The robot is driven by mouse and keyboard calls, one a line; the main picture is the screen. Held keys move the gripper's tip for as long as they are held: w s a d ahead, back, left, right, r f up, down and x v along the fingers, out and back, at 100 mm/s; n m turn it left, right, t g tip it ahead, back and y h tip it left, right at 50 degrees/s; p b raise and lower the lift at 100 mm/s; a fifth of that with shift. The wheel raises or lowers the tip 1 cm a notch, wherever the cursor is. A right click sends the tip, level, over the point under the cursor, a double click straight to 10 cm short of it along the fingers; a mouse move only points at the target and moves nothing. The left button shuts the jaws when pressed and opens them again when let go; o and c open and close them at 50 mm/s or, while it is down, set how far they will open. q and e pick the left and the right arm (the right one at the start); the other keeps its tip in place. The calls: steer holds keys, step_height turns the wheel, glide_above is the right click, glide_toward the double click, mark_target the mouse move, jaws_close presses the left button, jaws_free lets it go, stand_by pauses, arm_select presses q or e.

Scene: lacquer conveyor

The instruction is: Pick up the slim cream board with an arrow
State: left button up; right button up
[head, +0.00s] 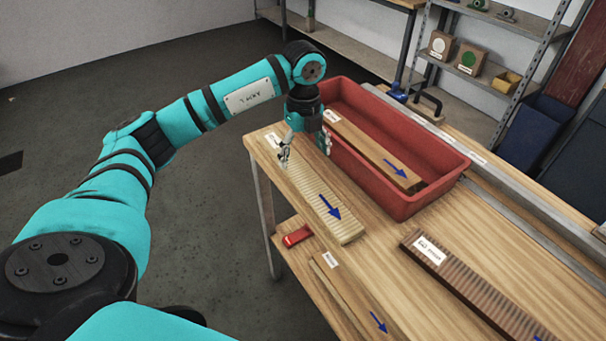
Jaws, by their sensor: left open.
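A slim cream board (312,192) with cross ribs and a blue arrow lies on the wooden bench, running from near the bench's far left corner toward the front. A white label sits by its far end. My left gripper (305,151) points down over the far part of this board, with its fingers spread apart and nothing seen between them. Whether the fingertips touch the board cannot be told. The arm and gripper hide part of the far end. My right gripper is not in view.
A red bin (436,190) beside the board holds a brown board (365,150) with an arrow. A dark ribbed board (468,282) lies at right. A narrow tan board (347,291) with an arrow lies at the front. A red object (297,236) sits on the lower shelf.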

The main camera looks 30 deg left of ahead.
mark_target(303, 174)
arm_select(q)
steer(key=shift+s+f, duration=0.1)
steer(key=shift+f, duration=0.4)
steer(key=f, duration=0.1)
steer(key=f+p, duration=0.1)
steer(key=f, duration=0.2)
steer(key=shift+s+f+p, duration=0.2)
steer(key=shift+s+p, duration=0.05)
steer(key=shift+p, duration=0.1)
steer(key=shift+f, duration=0.3)
steer(key=shift+w, duration=0.1)
steer(key=c, duration=1.6)
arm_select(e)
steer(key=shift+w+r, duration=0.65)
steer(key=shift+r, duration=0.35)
arm_select(q)
steer(key=shift+r, duration=0.1)
